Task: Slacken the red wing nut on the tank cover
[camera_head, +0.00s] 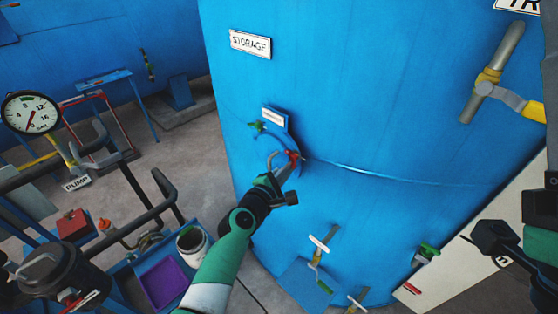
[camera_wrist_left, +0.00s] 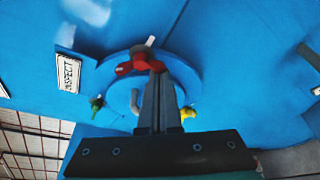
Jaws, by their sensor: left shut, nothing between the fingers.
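The round blue tank cover (camera_head: 262,145) is on the side of the big blue tank; it also shows in the left wrist view (camera_wrist_left: 115,97). The red wing nut (camera_head: 293,156) is at the cover's edge, and in the left wrist view (camera_wrist_left: 128,68) it lies at the tips of my left gripper. My left gripper (camera_head: 287,170) is shut with its fingers together and nothing between them. Its tips (camera_wrist_left: 160,76) overlap the nut's wing in the picture; whether they touch, I cannot tell. Part of the nut is hidden behind the fingers.
A green wing nut (camera_wrist_left: 97,104) and a yellow one (camera_wrist_left: 188,112) also sit around the cover. A small label plate (camera_head: 274,118) stands above it. A yellow-handled valve (camera_head: 487,85) is at upper right. Dark pipes (camera_head: 140,215) and a purple tray (camera_head: 162,284) are at lower left.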

